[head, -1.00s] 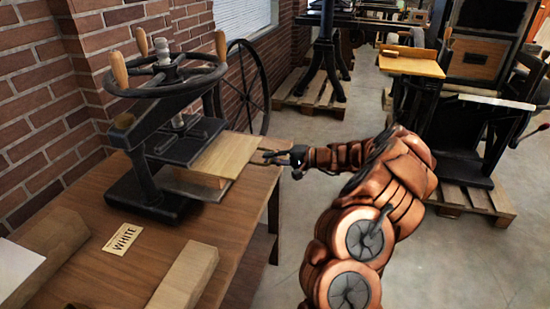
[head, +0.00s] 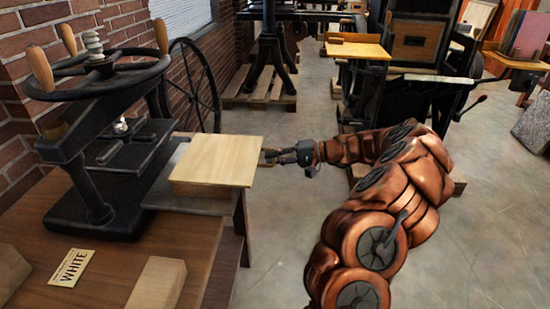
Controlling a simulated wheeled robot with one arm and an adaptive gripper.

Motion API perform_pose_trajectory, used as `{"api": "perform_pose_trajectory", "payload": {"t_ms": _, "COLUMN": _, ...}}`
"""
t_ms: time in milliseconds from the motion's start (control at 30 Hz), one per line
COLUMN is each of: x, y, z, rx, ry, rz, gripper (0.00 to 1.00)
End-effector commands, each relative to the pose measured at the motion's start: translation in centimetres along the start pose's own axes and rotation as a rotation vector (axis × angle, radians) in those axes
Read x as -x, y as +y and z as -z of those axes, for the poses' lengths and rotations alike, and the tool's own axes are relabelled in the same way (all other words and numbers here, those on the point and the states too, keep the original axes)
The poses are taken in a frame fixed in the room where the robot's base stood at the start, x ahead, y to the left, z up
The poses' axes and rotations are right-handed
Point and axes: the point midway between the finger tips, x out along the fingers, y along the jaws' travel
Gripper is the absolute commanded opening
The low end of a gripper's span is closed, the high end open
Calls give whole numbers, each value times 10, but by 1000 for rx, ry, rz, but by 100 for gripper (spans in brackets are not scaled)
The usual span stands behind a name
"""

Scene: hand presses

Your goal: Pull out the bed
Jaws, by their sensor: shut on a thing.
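The black hand press (head: 115,150) stands on the wooden table (head: 130,255), with a large handwheel on top. Its flat bed (head: 160,195) sticks out to the right from under the press, past the table's edge. A light wooden board (head: 217,160) lies on a block on the bed. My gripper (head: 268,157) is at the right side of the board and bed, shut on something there. Its fingertips are small and partly hidden, so the exact grip point is hard to see.
A "WHITE" card (head: 72,268) and a wooden block (head: 157,284) lie on the table in front of the press. A brick wall (head: 30,130) is behind. Other presses on pallets stand farther back. The concrete floor (head: 480,220) at the right is open.

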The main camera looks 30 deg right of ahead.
Motion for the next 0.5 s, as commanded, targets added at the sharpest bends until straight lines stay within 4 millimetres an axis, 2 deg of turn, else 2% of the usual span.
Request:
{"api": "perform_pose_trajectory", "payload": {"t_ms": 167, "x": 0, "y": 1, "z": -1, "rx": -1, "ry": -2, "rz": -1, "gripper": 0}}
{"api": "perform_pose_trajectory", "payload": {"t_ms": 200, "x": 0, "y": 1, "z": -1, "rx": -1, "ry": -2, "rz": -1, "gripper": 12}}
{"api": "perform_pose_trajectory", "payload": {"t_ms": 433, "x": 1, "y": 1, "z": 0, "rx": -1, "ry": 0, "rz": -1, "gripper": 36}}
{"api": "perform_pose_trajectory", "payload": {"t_ms": 500, "x": 1, "y": 1, "z": 0, "rx": 0, "ry": 1, "rz": -1, "gripper": 37}}
